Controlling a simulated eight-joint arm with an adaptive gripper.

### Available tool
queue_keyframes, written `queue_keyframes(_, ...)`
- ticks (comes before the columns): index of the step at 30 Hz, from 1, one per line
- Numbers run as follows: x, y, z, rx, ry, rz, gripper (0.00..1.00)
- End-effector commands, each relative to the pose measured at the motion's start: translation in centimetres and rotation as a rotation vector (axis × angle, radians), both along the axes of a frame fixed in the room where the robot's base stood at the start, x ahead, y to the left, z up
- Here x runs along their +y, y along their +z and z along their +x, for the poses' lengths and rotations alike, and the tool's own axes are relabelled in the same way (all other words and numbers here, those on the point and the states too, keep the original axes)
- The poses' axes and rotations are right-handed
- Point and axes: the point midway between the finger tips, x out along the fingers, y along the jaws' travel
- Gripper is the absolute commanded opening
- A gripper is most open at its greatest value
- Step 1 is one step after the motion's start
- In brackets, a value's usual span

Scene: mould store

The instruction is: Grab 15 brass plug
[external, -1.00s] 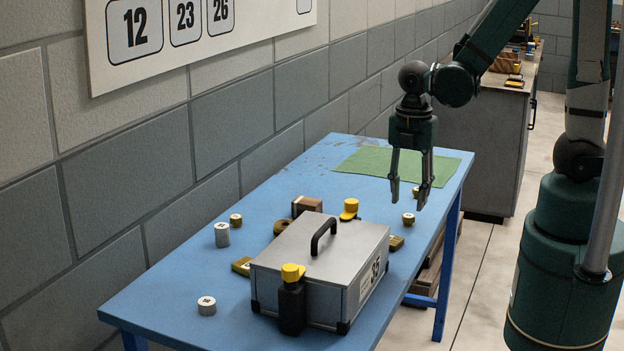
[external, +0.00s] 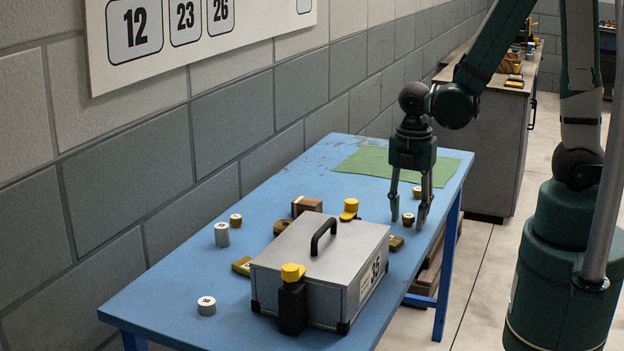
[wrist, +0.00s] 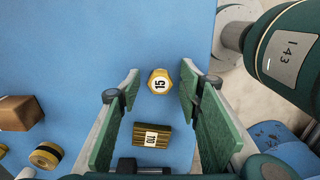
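The brass plug marked 15 (wrist: 159,82) stands on the blue table, its label facing up in the wrist view. It also shows as a small brass cylinder (external: 408,219) in the external view. My gripper (external: 408,222) is open, pointing down, with its fingers on either side of this plug. In the wrist view the plug lies between the two green fingers of my gripper (wrist: 153,92), with a gap on each side. I cannot tell whether the fingertips touch the table.
A brass block marked 710 (wrist: 151,138) lies close by. A grey case (external: 318,265) with a black handle stands at the front. A green mat (external: 400,165) lies at the back. Pale cylinders (external: 222,234) and other brass pieces stand on the left.

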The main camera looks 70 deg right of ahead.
Motion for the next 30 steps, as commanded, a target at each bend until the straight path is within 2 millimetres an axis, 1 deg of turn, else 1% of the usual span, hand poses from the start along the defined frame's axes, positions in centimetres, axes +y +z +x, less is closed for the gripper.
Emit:
queue_keyframes(14, 0.0, 0.03, -0.02, 0.0, 0.0, 0.0, 0.36)
queue_keyframes(17, 0.0, 0.03, -0.02, 0.0, 0.0, 0.0, 0.24)
queue_keyframes(21, 0.0, 0.03, -0.02, 0.0, 0.0, 0.0, 0.06)
queue_keyframes(30, 0.0, 0.05, -0.02, 0.0, 0.0, 0.0, 0.05)
